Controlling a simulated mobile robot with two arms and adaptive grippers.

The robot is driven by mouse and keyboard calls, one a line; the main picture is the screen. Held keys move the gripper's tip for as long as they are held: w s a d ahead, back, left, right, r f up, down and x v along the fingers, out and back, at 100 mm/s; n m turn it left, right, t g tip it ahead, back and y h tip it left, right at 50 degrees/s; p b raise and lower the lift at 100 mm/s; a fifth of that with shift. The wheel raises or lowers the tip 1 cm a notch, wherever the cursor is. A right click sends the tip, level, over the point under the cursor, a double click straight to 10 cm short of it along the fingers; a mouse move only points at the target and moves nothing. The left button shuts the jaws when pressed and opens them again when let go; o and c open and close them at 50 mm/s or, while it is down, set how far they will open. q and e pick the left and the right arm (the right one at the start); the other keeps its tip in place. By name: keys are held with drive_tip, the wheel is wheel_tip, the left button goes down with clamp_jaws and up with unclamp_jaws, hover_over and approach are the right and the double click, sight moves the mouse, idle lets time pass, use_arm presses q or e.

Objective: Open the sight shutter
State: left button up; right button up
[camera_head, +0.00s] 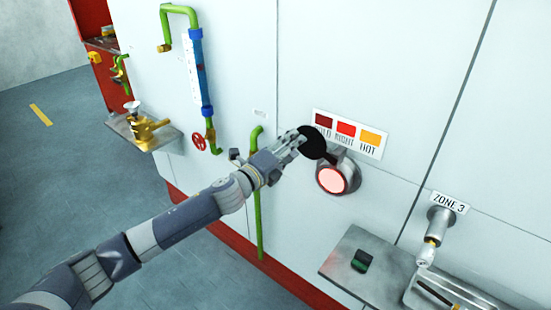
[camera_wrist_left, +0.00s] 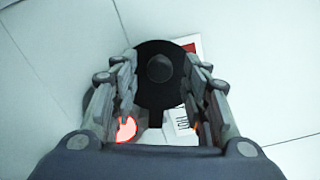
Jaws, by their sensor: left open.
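The sight shutter (camera_head: 313,143) is a round black disc on the wall. It stands up and left of the sight port (camera_head: 331,180), whose glowing pink-red face is uncovered. My left gripper (camera_head: 297,139) is at the disc's left side, its fingers overlapping the disc's edge in the head view. In the left wrist view the shutter (camera_wrist_left: 160,98) and its round knob (camera_wrist_left: 160,68) lie between the spread fingers of the open left gripper (camera_wrist_left: 162,75). I cannot tell whether a finger touches the disc. My right gripper is not in view.
A colour card (camera_head: 348,134) is fixed just above the port. A green pipe (camera_head: 258,200) runs down the wall behind my left wrist. A blue gauge with a red valve wheel (camera_head: 199,143) is to the left. A metal shelf (camera_head: 345,260) juts out at lower right.

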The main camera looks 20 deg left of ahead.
use_arm(q)
drive_tip(key=v, duration=0.9)
drive_tip(key=shift+s, duration=0.15)
drive_tip(key=shift+r, duration=0.1)
